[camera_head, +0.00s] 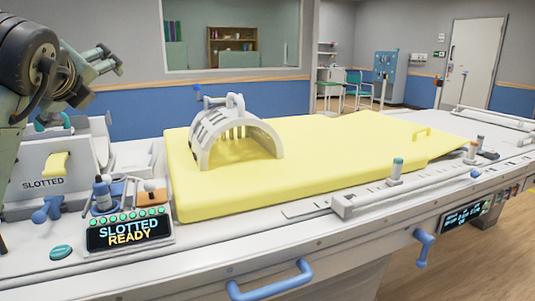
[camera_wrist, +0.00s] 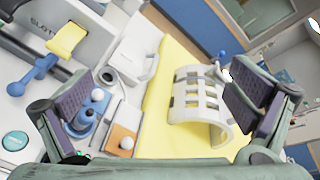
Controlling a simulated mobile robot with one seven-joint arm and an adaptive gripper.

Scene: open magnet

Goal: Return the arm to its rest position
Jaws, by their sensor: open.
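My gripper (camera_head: 92,65) is raised at the upper left of the head view, above the left end of the table. Its two padded fingers frame the wrist view (camera_wrist: 160,105), spread wide with nothing held between them. A white slotted arch-shaped coil (camera_head: 236,132) stands on the yellow mat (camera_head: 340,150), apart from the gripper. It also shows right of centre in the wrist view (camera_wrist: 200,98), partly behind the right finger. A grey block marked "SLOTTED" (camera_head: 42,170) with a yellow tab stands below the arm.
A display reading "SLOTTED READY" (camera_head: 128,231), a blue knobbed fixture (camera_head: 103,192) and an orange pad (camera_head: 152,197) sit at the table's left end. Blue handles (camera_head: 270,283) stick out from its front side. The space above the mat's right half is clear.

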